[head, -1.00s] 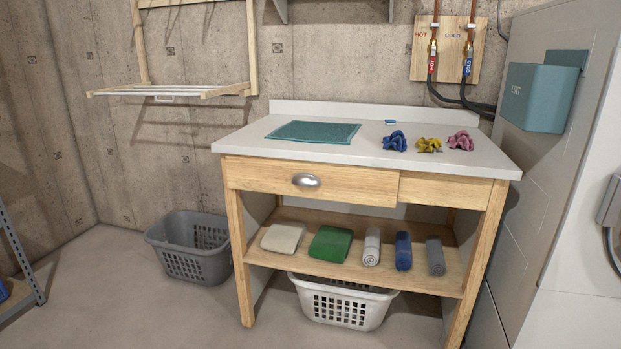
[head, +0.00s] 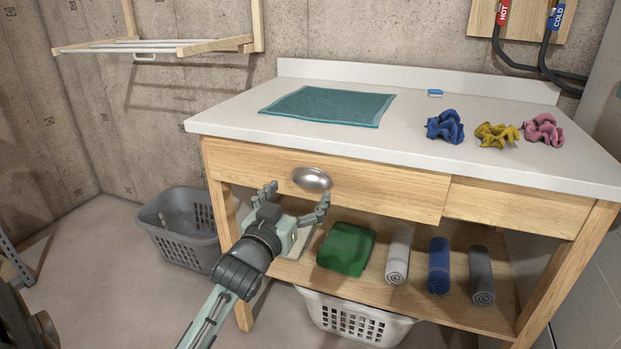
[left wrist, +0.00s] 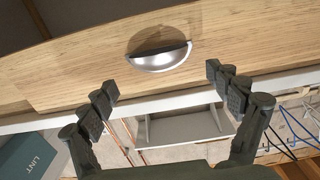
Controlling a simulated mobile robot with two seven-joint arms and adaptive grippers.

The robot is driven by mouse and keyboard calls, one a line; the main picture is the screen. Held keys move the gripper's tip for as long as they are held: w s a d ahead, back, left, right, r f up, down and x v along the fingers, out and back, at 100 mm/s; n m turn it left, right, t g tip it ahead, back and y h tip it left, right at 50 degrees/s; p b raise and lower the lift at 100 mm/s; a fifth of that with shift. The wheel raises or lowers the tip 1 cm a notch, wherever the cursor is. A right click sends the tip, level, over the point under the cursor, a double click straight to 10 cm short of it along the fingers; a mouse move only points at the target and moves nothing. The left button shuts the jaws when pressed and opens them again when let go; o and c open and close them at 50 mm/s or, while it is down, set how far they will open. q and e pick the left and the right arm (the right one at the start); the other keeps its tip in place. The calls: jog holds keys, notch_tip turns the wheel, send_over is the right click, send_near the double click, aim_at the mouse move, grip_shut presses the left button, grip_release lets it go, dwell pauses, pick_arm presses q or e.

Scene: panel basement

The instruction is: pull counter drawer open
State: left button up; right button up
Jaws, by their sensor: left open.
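The counter drawer (head: 380,190) has a wooden front and is shut, flush under the white countertop. Its silver cup-shaped handle (head: 312,179) is at the left half of the front. My left gripper (head: 296,198) is open and empty, just below and in front of the handle, with its fingers spread. In the left wrist view the handle (left wrist: 160,55) lies beyond the fingertips, between the two fingers and apart from them. My right gripper is not in view.
The countertop (head: 240,125) holds a teal mat (head: 330,106) and blue, yellow and pink cloths. The lower shelf (head: 440,305) holds a folded green cloth (head: 346,248) and several rolled towels. Laundry baskets stand on the floor, one grey (head: 185,228), one white (head: 355,318).

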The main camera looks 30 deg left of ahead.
aim_at(307, 182)
pick_arm(q)
jog(key=shift+x, duration=2.75)
jog(key=c, duration=1.5)
jog(key=shift+o, duration=0.2)
jog(key=shift+f, duration=0.1)
